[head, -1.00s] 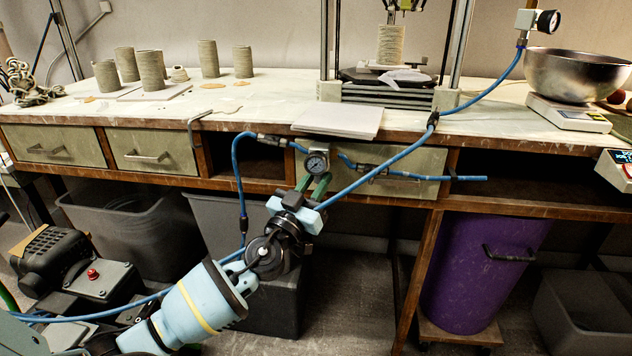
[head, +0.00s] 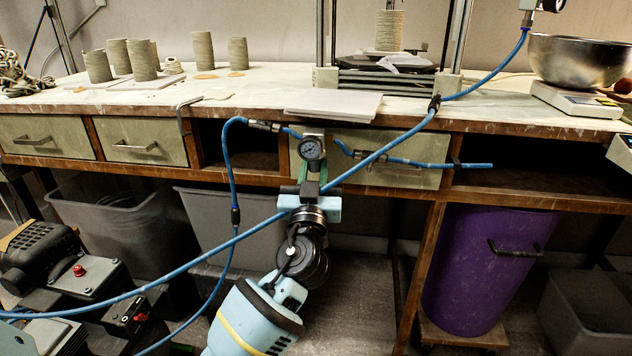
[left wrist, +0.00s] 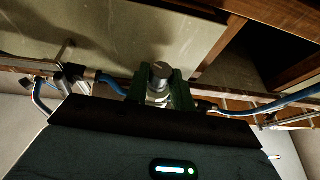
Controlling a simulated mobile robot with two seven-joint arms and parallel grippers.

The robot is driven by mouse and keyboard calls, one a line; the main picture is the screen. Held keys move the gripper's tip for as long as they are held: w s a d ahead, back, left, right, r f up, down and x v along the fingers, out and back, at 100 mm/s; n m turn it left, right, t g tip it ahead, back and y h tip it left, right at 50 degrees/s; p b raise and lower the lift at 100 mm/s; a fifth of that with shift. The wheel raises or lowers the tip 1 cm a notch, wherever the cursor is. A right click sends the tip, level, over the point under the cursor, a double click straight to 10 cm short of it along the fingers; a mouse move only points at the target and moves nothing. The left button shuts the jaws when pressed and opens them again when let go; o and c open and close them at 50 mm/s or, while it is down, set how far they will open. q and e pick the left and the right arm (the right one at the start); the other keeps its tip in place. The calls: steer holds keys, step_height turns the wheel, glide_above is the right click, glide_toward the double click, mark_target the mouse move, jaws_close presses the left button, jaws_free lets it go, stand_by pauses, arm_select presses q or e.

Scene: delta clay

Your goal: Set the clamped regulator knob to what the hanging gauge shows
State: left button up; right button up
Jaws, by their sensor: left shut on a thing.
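The regulator with a small round gauge (head: 311,148) is at the bench's front edge, among blue hoses. My left gripper (head: 312,172) comes up from below, its green fingers on the regulator's underside. In the left wrist view, the fingers (left wrist: 160,88) stand either side of a grey cylindrical knob (left wrist: 160,72) and are shut on it. The fingers partly cover the knob, and its setting cannot be read. A second gauge (head: 550,5) at the top right, on a blue hose, is cut by the frame edge. Neither dial can be read. My right gripper is not in view.
The bench (head: 270,84) holds clay cylinders (head: 145,60), a steel bowl (head: 580,60) and a scale (head: 578,102). Grey bins and a purple bin (head: 485,265) stand below. A compressor (head: 45,258) is at left.

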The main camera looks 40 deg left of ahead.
arm_select(q)
steer(key=n+g+y+b, duration=0.2)
steer(key=g+b, duration=0.1)
steer(key=n+g+y+b, duration=0.2)
steer(key=g+y+b, duration=0.1)
steer(key=g+b, duration=0.1)
steer(key=w+n+g+y+b, duration=0.1)
steer(key=n+g+y+b, duration=0.2)
steer(key=b, duration=0.1)
steer(key=shift+d+f+g, duration=0.15)
steer(key=shift+d+g, duration=0.15)
steer(key=g+b, duration=0.1)
steer(key=n+g+y+b, duration=0.1)
steer(key=g, duration=0.1)
steer(key=n+g, duration=0.1)
steer(key=shift+r+g+y+b, duration=0.25)
steer(key=shift+g+y+b, duration=0.05)
steer(key=shift+b, duration=0.1)
steer(key=shift+w+n+g+b, duration=0.15)
steer(key=shift+n+g, duration=0.65)
steer(key=shift+g, duration=0.6)
steer(key=shift+w+n+g+b, duration=0.15)
steer(key=shift+n+g, duration=0.65)
steer(key=shift+g, duration=0.6)
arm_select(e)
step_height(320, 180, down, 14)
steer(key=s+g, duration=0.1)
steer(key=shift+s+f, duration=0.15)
arm_select(q)
steer(key=shift+s, duration=0.1)
